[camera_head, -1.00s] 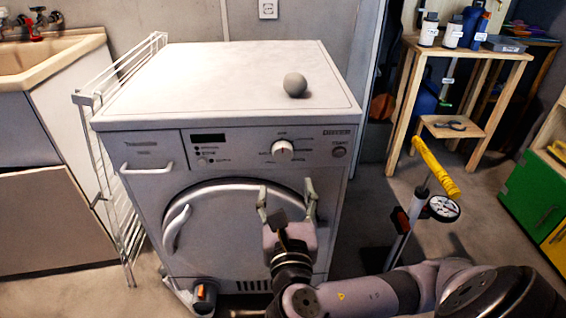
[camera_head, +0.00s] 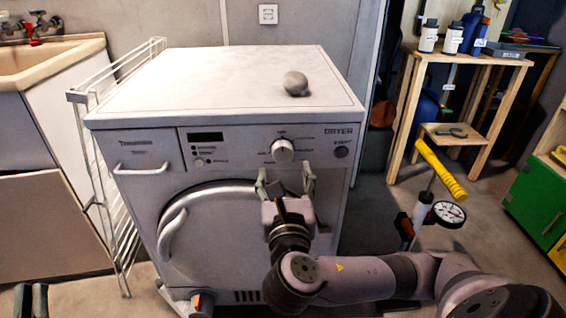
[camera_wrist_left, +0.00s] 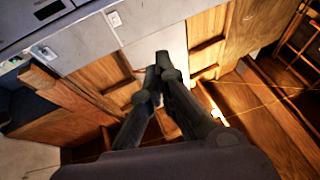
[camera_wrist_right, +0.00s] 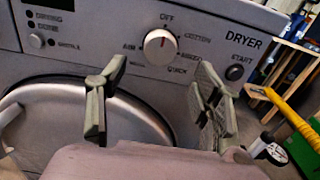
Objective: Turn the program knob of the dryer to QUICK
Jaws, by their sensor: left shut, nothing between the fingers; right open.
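The white dryer (camera_head: 235,79) has a round white program knob (camera_head: 283,150) on its front panel. In the right wrist view the knob (camera_wrist_right: 158,48) sits below the OFF label, and its red mark is near the top.
A grey ball (camera_head: 296,83) lies on the dryer top. A START button (camera_wrist_right: 235,72) is right of the knob. A white rack (camera_head: 118,200) and sink (camera_head: 45,62) stand left. A yellow-handled pump (camera_head: 440,170) and wooden shelf (camera_head: 465,57) stand right.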

